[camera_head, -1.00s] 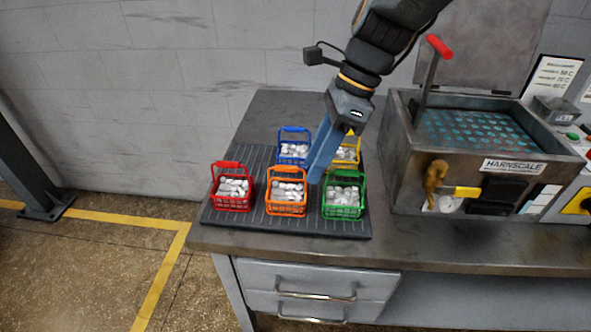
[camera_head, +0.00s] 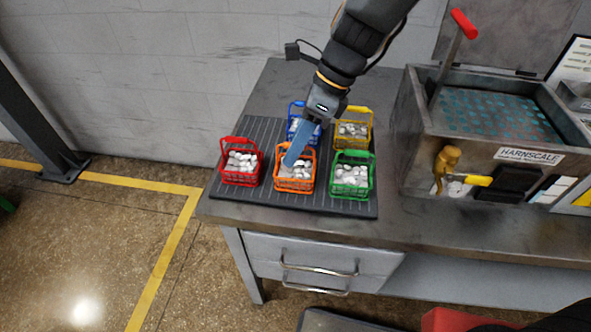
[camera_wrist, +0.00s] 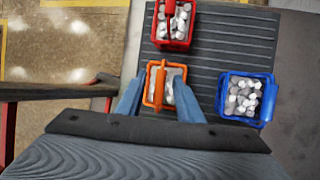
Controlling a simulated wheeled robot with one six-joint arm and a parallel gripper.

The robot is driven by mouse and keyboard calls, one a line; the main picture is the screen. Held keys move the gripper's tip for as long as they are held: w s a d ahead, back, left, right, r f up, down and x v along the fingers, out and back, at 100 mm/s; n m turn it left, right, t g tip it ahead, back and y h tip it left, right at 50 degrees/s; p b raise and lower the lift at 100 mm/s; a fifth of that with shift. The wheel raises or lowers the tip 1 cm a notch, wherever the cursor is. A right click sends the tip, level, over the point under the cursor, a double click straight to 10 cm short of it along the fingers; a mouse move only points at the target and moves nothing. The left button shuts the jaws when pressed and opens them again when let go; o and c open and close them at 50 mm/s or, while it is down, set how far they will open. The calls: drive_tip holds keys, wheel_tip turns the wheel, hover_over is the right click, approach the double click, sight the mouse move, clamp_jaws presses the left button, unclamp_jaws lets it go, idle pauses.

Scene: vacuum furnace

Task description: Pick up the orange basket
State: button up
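The orange basket (camera_head: 293,186) stands upright in the front middle of a ribbed dark mat, filled with pale round pieces. It also shows in the wrist view (camera_wrist: 150,88), with its raised handle between my two blue fingers. My gripper (camera_head: 290,161) points down at the orange basket from above and behind. In the wrist view my gripper (camera_wrist: 159,92) is open, with a finger on each side of the handle and gaps visible. Whether either finger touches the basket is unclear.
A red basket (camera_head: 240,167) is left of the orange one and a green basket (camera_head: 352,180) right. A blue basket (camera_head: 296,111) and a yellow basket (camera_head: 353,124) stand behind. The mat (camera_head: 270,201) lies on the bench, left of a metal furnace (camera_head: 425,135).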

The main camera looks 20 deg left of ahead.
clamp_jaws()
idle(1.4)
